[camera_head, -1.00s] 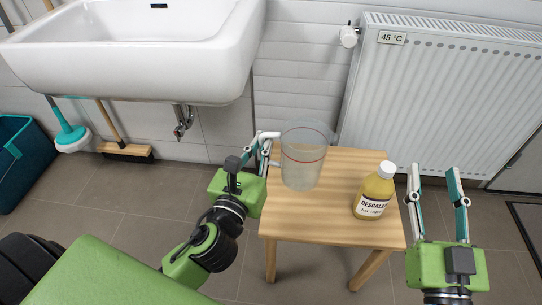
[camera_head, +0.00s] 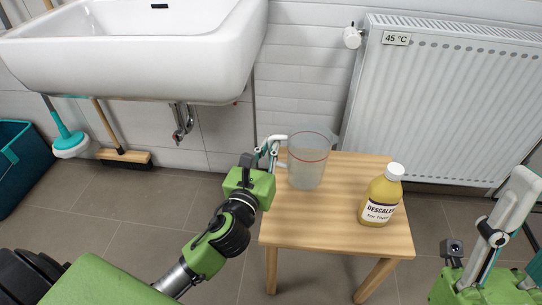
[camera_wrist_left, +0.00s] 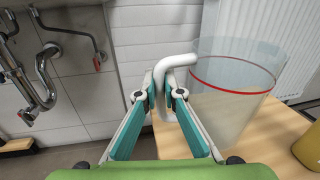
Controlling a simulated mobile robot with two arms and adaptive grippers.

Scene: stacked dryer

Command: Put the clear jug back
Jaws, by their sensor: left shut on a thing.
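The clear jug (camera_head: 307,162) has a red line around it and a white handle. It is upright at the back left of the wooden stool top; I cannot tell whether its base touches the wood. My left gripper (camera_head: 272,150) is at the jug's left side, shut on the handle. The left wrist view shows the fingers (camera_wrist_left: 164,98) on either side of the white handle (camera_wrist_left: 178,62), with the jug (camera_wrist_left: 230,92) to the right. My right gripper (camera_head: 500,235) is at the lower right edge, partly cut off, with its finger opening unclear.
A yellow descaler bottle (camera_head: 380,198) stands on the stool (camera_head: 330,232) at the right, apart from the jug. A white sink (camera_head: 130,55) overhangs the floor at the left. A radiator (camera_head: 450,100) is behind. Floor left of the stool is clear.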

